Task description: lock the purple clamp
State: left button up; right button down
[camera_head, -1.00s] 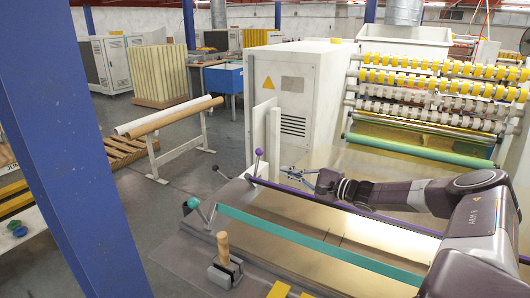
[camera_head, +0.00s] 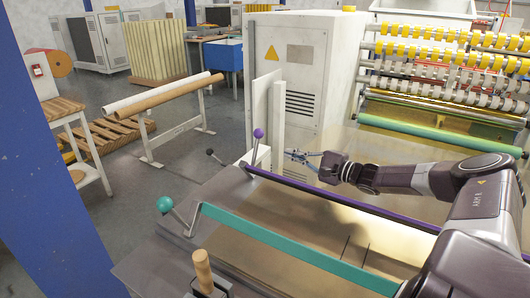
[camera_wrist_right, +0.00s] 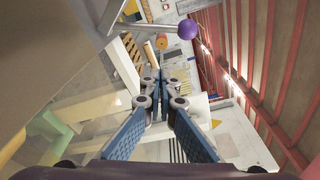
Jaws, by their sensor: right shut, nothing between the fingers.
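The purple clamp is a long purple bar (camera_head: 320,193) lying across the machine bed, with a lever at its left end topped by a purple ball (camera_head: 258,133). The lever stands roughly upright in the head view. The purple ball also shows in the right wrist view (camera_wrist_right: 187,29), upper right of the fingertips, on a pale rod. My right gripper (camera_head: 290,154) is just right of the lever, apart from the ball. Its blue fingers (camera_wrist_right: 160,80) are shut and empty. My left gripper is not in view.
A teal bar (camera_head: 300,247) with a teal ball lever (camera_head: 164,204) lies nearer. A wooden handle (camera_head: 203,270) stands in front. White upright plates (camera_head: 278,120) and a white cabinet (camera_head: 310,80) are behind the lever. Slitting rollers (camera_head: 440,75) are at the back right.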

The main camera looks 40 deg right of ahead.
jog(key=shift+w+a, duration=0.75)
jog(key=shift+w, duration=4.3)
jog(key=shift+s+a+r+p, duration=0.2)
jog(key=shift+s+a+p, duration=0.35)
jog(key=shift+a, duration=0.3)
jog(key=shift+s+a+r+p, duration=0.2)
jog(key=shift+s+a+p, duration=0.2)
jog(key=shift+a+p, duration=0.3)
jog(key=shift+a, duration=0.1)
jog(key=shift+a, duration=0.1)
